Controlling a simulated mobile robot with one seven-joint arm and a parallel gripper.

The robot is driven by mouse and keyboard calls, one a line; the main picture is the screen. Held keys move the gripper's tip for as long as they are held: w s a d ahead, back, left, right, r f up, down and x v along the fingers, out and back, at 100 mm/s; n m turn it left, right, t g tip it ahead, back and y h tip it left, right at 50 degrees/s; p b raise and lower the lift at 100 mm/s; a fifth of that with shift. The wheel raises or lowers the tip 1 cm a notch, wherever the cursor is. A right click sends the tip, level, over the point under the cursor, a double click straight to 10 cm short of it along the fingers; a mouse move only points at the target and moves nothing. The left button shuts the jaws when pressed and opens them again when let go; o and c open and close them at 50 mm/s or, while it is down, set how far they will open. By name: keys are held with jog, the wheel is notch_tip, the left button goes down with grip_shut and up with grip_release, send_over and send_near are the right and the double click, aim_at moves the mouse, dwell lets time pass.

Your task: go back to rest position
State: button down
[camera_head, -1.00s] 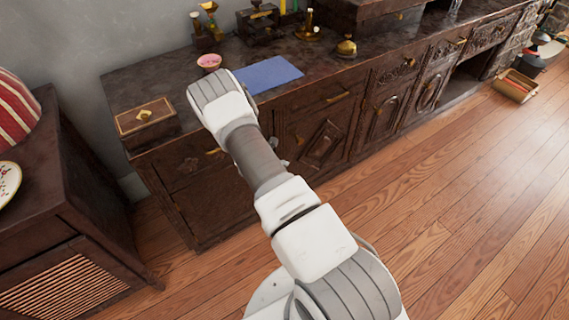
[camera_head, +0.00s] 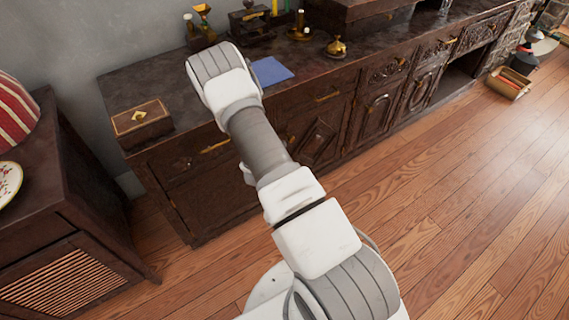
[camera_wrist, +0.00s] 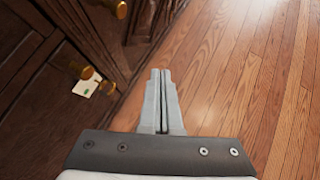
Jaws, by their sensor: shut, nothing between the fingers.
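My gripper (camera_wrist: 161,73) shows in the wrist view with its two fingers together and nothing between them. It points down along the front of the dark wooden sideboard (camera_wrist: 60,62), over the wooden floor (camera_wrist: 235,80). In the head view my arm reaches up and left across the front of the sideboard (camera_head: 225,200). The gripper itself is hidden behind the arm there.
On the sideboard stand a wooden box (camera_head: 142,123), a blue mat (camera_head: 272,71) partly behind my arm, a brass bell (camera_head: 336,47) and brass candlesticks (camera_head: 300,27). A darker cabinet (camera_head: 60,200) stands at left. The floor (camera_head: 450,210) at right is clear, with a small crate (camera_head: 508,84) farther back.

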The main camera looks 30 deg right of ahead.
jog(key=shift+s+r, duration=0.35)
jog(key=shift+s, duration=0.05)
notch_tip(320, 180, up, 26)
jog(key=s+r+m+g+h, duration=0.1)
jog(key=s+m+g+h, duration=0.1)
jog(key=m, duration=1)
jog(key=s+a+r+m+t+y, duration=0.3)
jog(key=s+a+r+m+y, duration=0.8)
jog(key=s+a+r, duration=0.8)
notch_tip(320, 180, up, 20)
jog(key=p, duration=2.1)
jog(key=shift+s+a+m+h, duration=0.35)
jog(key=shift+s+m+h, duration=0.05)
jog(key=shift+s, duration=0.05)
